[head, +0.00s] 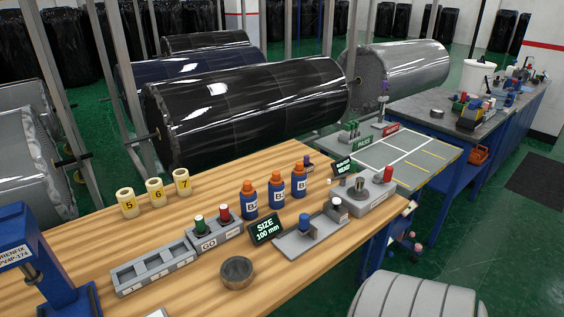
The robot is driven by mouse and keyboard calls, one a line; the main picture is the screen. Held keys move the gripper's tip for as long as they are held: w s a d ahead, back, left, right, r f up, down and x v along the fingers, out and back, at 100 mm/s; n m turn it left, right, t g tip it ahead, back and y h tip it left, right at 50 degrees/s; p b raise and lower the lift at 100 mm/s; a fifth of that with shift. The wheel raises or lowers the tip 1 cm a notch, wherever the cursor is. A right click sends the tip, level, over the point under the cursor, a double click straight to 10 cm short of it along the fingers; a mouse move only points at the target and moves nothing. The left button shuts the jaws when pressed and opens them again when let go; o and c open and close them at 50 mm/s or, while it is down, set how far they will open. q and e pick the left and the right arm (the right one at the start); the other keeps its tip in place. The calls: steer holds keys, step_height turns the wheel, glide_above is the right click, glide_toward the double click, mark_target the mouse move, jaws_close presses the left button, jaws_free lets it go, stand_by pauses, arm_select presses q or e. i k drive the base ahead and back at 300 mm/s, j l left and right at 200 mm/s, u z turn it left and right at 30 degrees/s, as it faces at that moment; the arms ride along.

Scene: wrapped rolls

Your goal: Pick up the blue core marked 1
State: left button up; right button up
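No blue core with a readable 1 shows in the head view. A small blue cylinder (305,222) stands on a grey plate fixture (292,243) on the wooden table; I cannot tell whether it is a core or bears a mark. Cream cores marked 5 (127,203), 6 (156,192) and 7 (182,182) stand upright in a row at the table's back left. Neither of my grippers is in view.
The wooden table (85,240) also holds blue bottles with orange caps (276,191), a "SIZE 100 mm" sign (266,229), a grey slotted rack (153,267), a "GO" button box (213,233), a metal ring (237,272) and a blue press (45,262). Large wrapped rolls (245,110) lie behind.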

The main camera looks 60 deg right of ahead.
mark_target(298, 184)
steer(key=z, duration=1.9)
